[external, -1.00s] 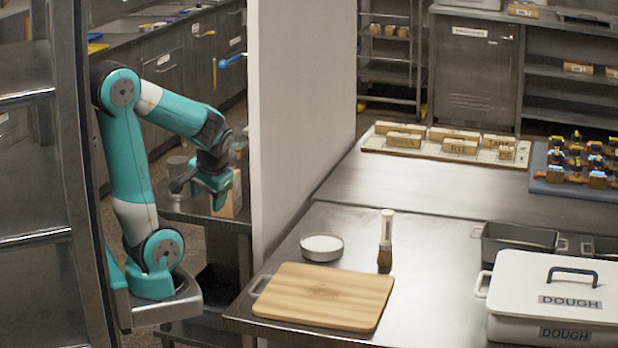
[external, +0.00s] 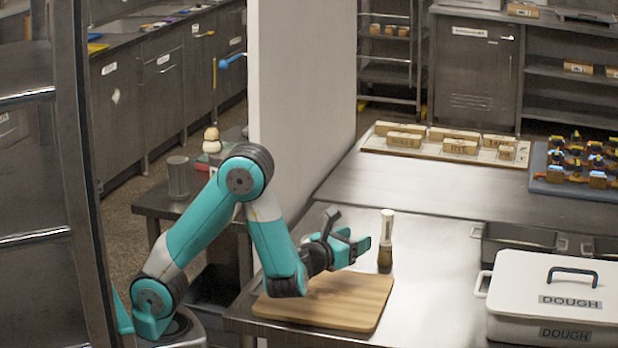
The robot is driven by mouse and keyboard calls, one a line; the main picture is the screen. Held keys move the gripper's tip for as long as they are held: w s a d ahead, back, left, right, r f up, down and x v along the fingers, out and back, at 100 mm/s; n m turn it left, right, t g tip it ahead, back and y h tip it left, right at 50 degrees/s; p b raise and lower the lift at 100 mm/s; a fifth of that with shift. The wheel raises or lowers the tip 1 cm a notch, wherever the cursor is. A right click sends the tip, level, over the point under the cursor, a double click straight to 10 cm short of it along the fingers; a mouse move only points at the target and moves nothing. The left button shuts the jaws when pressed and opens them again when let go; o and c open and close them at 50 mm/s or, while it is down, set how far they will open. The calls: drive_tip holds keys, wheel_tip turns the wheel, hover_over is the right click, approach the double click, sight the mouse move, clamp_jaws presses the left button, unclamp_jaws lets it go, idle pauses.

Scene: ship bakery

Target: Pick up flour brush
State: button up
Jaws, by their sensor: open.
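The flour brush (external: 386,240) stands upright on the steel table, with a pale handle on top and dark brown bristles below. My gripper (external: 364,248) is just left of the brush in the picture, with its fingers pointing toward it. The gripper is open and nothing shows held in it. Whether the fingers reach around the brush or stop short of it, I cannot tell.
A wooden board (external: 350,315) lies below my forearm at the table's front. A white dough box (external: 545,275) and a metal pan (external: 515,238) stand to the right. A white partition (external: 300,110) rises at the left. Labelled blocks (external: 460,146) sit farther back.

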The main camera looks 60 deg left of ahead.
sight(385, 223)
drive_tip(key=p+x, duration=0.4)
drive_tip(key=x, duration=0.4)
drive_tip(key=shift+a, duration=0.1)
drive_tip(key=shift+f+p+x, duration=0.15)
drive_tip(key=shift+p+x, duration=0.35)
drive_tip(key=shift+x, duration=1)
drive_tip(key=shift+f+p+x, duration=0.1)
drive_tip(key=shift+p+x, duration=0.4)
drive_tip(key=shift+x, duration=1)
drive_tip(key=shift+a, duration=0.15)
drive_tip(key=c, duration=1)
drive_tip(key=shift+r, duration=0.1)
drive_tip(key=shift+c, duration=0.2)
